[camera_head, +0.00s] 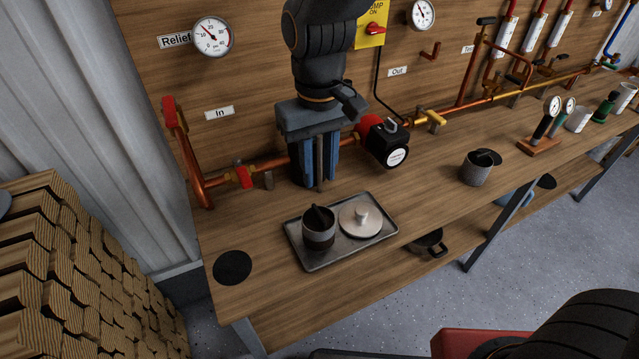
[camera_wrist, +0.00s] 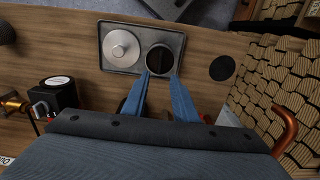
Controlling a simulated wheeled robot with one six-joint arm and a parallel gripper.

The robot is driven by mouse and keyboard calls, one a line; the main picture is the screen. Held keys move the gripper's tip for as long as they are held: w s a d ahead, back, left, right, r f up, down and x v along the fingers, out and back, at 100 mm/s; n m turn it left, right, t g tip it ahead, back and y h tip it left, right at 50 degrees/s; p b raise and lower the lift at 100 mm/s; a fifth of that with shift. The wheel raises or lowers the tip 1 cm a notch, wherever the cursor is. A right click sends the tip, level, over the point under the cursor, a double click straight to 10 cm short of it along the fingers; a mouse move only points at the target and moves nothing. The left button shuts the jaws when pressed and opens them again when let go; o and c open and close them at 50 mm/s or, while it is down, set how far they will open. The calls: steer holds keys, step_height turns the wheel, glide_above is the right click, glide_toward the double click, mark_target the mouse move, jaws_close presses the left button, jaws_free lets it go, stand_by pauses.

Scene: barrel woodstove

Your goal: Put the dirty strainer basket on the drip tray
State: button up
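My gripper (camera_head: 320,185) points down behind the drip tray, with its blue fingers apart; the wrist view shows the fingertips (camera_wrist: 161,77) spread, with nothing clearly held. The drip tray (camera_head: 312,266) is a grey metal rectangle on the bench, also in the wrist view (camera_wrist: 106,66). On its left side stands a grey cup-like container (camera_head: 319,239) with a dark interior and a dark piece sticking up; the wrist view shows it (camera_wrist: 160,60) just beyond the fingertips. A round knobbed lid (camera_head: 360,219) lies beside it. I cannot tell which part is the dirty strainer basket.
Copper pipework with a red valve (camera_head: 243,177) and a black pump (camera_head: 386,142) runs behind and beside my gripper. A black disc (camera_head: 232,267) lies left of the tray. Another grey cup (camera_head: 477,170) stands to the right. Bench between tray and that cup is clear.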

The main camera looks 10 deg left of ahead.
steer(key=shift+r, duration=0.35)
steer(key=s+d+f+m, duration=0.1)
steer(key=d+m, duration=0.1)
steer(key=d, duration=0.6)
steer(key=d+f+m, duration=0.1)
steer(key=d+m, duration=0.1)
steer(key=d, duration=0.6)
steer(key=s+d+f+m+t, duration=0.1)
steer(key=d+f+m, duration=0.1)
steer(key=d, duration=0.6)
steer(key=shift+s+d, duration=0.15)
steer(key=shift+s, duration=0.15)
